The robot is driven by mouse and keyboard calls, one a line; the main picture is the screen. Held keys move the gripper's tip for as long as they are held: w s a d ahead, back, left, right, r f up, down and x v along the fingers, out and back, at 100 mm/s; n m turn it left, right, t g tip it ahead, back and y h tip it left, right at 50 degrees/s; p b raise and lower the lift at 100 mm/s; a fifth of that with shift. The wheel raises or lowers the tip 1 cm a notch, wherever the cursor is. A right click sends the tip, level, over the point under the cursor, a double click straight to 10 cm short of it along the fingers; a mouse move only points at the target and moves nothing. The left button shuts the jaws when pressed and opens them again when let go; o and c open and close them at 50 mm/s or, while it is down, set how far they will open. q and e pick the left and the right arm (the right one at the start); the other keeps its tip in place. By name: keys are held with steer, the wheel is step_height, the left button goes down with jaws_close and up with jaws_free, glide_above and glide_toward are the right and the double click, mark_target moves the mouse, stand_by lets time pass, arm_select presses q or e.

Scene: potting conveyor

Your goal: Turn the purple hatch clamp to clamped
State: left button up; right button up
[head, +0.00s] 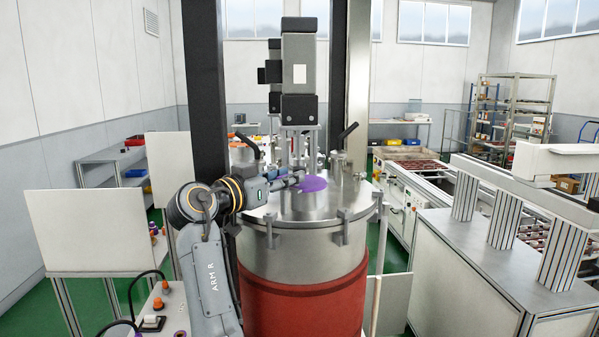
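The purple hatch clamp (314,184) shows as a flat purple piece on top of the steel vessel's lid (325,207). My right gripper (297,180) comes in from the left, low over the lid. Its fingertips are at the left edge of the purple piece and partly overlap it in the head view. I cannot tell whether they touch it, or whether the fingers are open or shut. Part of the clamp may be hidden behind the fingers, and its turn position is not clear. My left gripper is not in view.
Black-tipped handles (347,132) and a tall motor unit (299,75) rise from the lid. Clamp brackets (345,226) line its rim. A red band (305,297) wraps the vessel. A white panel (96,231) stands left, and a grey conveyor cabinet (480,270) stands right.

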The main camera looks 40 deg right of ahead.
steer(key=shift+a+r, duration=0.1)
steer(key=shift+a, duration=0.25)
jaws_close()
steer(key=shift+d, duration=0.1)
